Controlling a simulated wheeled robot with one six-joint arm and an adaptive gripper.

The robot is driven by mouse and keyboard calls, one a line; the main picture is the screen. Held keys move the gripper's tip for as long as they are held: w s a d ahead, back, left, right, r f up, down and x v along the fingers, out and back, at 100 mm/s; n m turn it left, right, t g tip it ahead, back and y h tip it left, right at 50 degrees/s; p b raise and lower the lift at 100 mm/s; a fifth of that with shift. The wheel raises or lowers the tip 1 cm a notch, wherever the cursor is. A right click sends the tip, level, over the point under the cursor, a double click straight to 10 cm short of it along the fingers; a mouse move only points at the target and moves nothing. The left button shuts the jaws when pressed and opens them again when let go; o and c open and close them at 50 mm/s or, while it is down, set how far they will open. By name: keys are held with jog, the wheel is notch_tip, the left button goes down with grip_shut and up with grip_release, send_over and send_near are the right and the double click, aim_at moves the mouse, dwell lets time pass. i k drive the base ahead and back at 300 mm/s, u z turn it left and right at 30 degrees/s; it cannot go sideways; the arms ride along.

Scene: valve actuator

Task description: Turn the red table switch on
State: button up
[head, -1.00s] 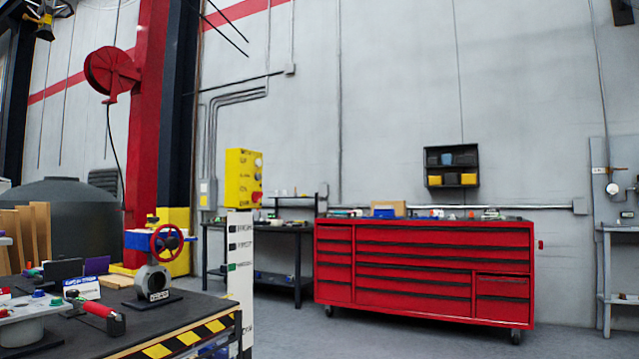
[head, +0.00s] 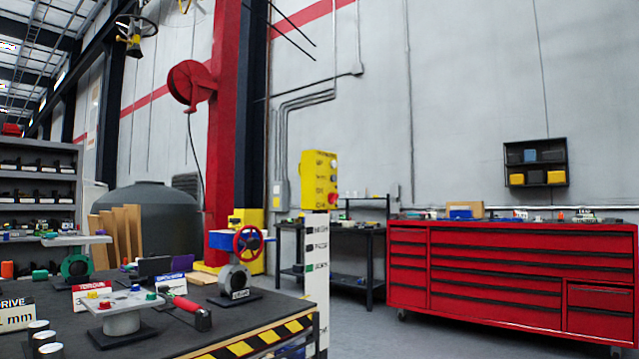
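On the dark table (head: 255,305) at the lower left lies a red-handled lever (head: 186,309) with a small black block at its front end. It looks like the red table switch, but its on or off position cannot be told. Just left of it stands a pale pedestal plate (head: 122,312) with small red, green and blue knobs. A valve with a red handwheel (head: 249,246) and a blue body stands upright behind and to the right of the lever. My gripper is not in view.
A yellow control box (head: 319,180) with a red button stands on a white post behind the table. A red tool cabinet (head: 500,270) is at the right. Labelled signs (head: 92,291) and white cylinders (head: 42,338) crowd the table's left. Grey floor (head: 385,335) is clear between table and cabinet.

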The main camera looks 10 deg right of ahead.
aim_at(333, 198)
jog(key=z, duration=0.5)
jog(key=i, duration=1)
jog(key=z, duration=0.55)
jog(key=i, duration=1.55)
jog(key=u, duration=0.5)
